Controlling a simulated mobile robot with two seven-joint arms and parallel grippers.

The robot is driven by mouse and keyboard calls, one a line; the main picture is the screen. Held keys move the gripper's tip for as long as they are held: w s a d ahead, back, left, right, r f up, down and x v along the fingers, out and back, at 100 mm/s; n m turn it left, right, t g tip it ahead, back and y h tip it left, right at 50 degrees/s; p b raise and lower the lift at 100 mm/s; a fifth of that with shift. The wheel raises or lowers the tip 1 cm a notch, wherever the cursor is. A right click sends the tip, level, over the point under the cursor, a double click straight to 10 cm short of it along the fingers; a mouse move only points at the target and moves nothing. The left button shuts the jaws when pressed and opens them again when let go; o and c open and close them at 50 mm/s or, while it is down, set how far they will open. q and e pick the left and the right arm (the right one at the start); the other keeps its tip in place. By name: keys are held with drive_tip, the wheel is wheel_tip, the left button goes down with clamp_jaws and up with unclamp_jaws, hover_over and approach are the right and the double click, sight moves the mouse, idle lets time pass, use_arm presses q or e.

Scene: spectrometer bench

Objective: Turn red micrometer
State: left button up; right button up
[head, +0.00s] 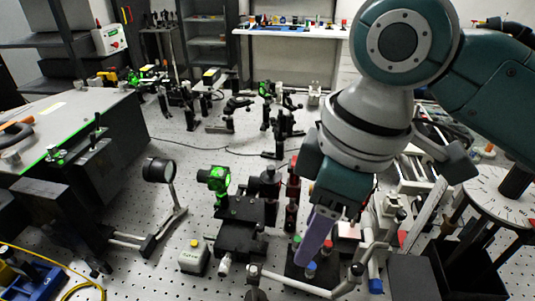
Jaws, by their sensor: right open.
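A small red knob (328,244), which looks like the red micrometer, sits low on a dark mount in the lower middle of the head view. A blue knob (311,266) and a green knob (297,239) are on the same mount. My right gripper (312,248) points down over this mount, with a purple finger just left of the red knob. The gripper is open. Its other finger is mostly hidden, and I cannot tell whether the purple finger touches the red knob. My left gripper is out of view.
A dark stage with a green-lit optic (214,178) stands left of the mount. A white box (194,257) and a round lens (159,170) are further left. A round dial (500,196) stands at right.

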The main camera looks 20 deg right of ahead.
drive_tip(key=h+b, duration=0.1)
drive_tip(key=b, duration=0.9)
hover_over(328, 243)
drive_tip(key=s+a, duration=0.2)
drive_tip(key=a, duration=0.2)
wheel_tip(328, 243, down, 8)
drive_tip(key=w+d+g+b, duration=0.1)
drive_tip(key=w+d+b, duration=0.1)
drive_tip(key=d+b, duration=0.25)
drive_tip(key=shift+h, duration=0.3)
drive_tip(key=f+b, duration=0.1)
drive_tip(key=f, duration=0.9)
drive_tip(key=shift+a, duration=0.2)
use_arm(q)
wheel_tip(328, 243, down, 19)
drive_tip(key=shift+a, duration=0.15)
use_arm(e)
clamp_jaws()
